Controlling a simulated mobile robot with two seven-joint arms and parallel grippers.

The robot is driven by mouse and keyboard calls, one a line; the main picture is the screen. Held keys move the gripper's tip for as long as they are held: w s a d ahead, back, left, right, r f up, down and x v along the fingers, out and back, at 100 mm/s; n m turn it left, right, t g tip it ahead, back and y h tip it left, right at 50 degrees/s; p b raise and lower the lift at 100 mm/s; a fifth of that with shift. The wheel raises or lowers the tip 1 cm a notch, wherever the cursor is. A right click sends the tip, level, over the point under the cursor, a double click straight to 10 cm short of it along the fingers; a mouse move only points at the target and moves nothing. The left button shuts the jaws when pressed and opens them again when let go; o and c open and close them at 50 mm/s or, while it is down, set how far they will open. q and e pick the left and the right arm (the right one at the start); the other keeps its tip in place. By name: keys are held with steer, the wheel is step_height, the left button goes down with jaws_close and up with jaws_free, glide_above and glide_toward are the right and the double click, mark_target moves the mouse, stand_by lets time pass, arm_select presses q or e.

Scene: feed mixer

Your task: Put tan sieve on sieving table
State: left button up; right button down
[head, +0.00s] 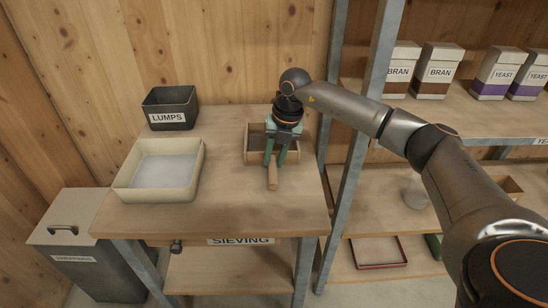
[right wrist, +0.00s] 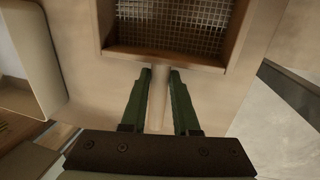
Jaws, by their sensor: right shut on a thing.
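The tan sieve (head: 256,156) has a square wooden frame, a wire mesh and a short handle. It is over the right part of the sieving table (head: 232,213), level, on the top or very close above it; I cannot tell which. My right gripper (head: 275,158) comes down from above and is shut on the handle. In the right wrist view, the green fingers of this gripper (right wrist: 160,74) stand on both sides of the handle, and the sieve's mesh (right wrist: 170,35) shows beyond them. My left gripper is in neither view.
A cream tray (head: 122,188) stands on the table's left side, with a dark LUMPS bin (head: 170,107) behind it. A grey lidded bin (head: 88,240) stands left of the table. A metal shelf post (head: 360,130) rises close at the right, before shelves with BRAN boxes (head: 440,67).

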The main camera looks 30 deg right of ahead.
steer(key=c, duration=1.1)
jaws_free()
steer(key=shift+f, duration=0.1)
steer(key=o, duration=0.4)
steer(key=shift+o, duration=0.2)
steer(key=p+v, duration=0.1)
steer(key=v, duration=1.1)
